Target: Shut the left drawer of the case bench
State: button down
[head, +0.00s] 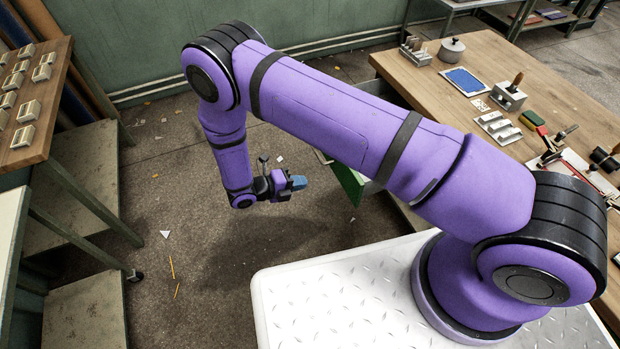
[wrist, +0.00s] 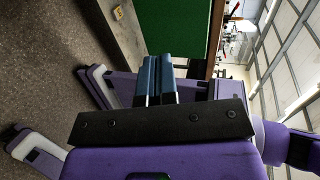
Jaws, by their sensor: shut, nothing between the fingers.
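The case bench (head: 432,88) has a wooden top and stands on the right in the head view. A green drawer (head: 349,181) sticks out from its near side, partly hidden behind my arm. In the wrist view a flat green panel (wrist: 178,27), which looks like the drawer's front, fills the top middle. My gripper (head: 299,183) is low over the floor, just left of the drawer in the head view. Its blue fingers (wrist: 157,72) are shut together, empty, and point at the green panel. I cannot tell whether they touch it.
The bench top holds a blue tray (head: 466,81), a grey pot (head: 451,49), metal blocks and tools. A wooden table (head: 50,115) with several small pale blocks stands at the left. The floor (head: 185,210) between is open, with scattered scraps.

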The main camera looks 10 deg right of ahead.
aim_at(342, 173)
jog(key=x, duration=0.7)
jog(key=r+x, duration=0.1)
jog(key=x, duration=0.3)
jog(key=shift+d, duration=0.2)
jog(key=shift+w+d, duration=0.1)
jog(key=shift+d, duration=0.5)
jog(key=w+d, duration=0.2)
jog(key=d, duration=0.9)
jog(key=w+d, duration=0.2)
jog(key=d, duration=0.9)
jog(key=w+d, duration=0.2)
jog(key=d, duration=0.9)
jog(key=shift+d, duration=0.75)
jog(key=shift+w+d+r, duration=0.1)
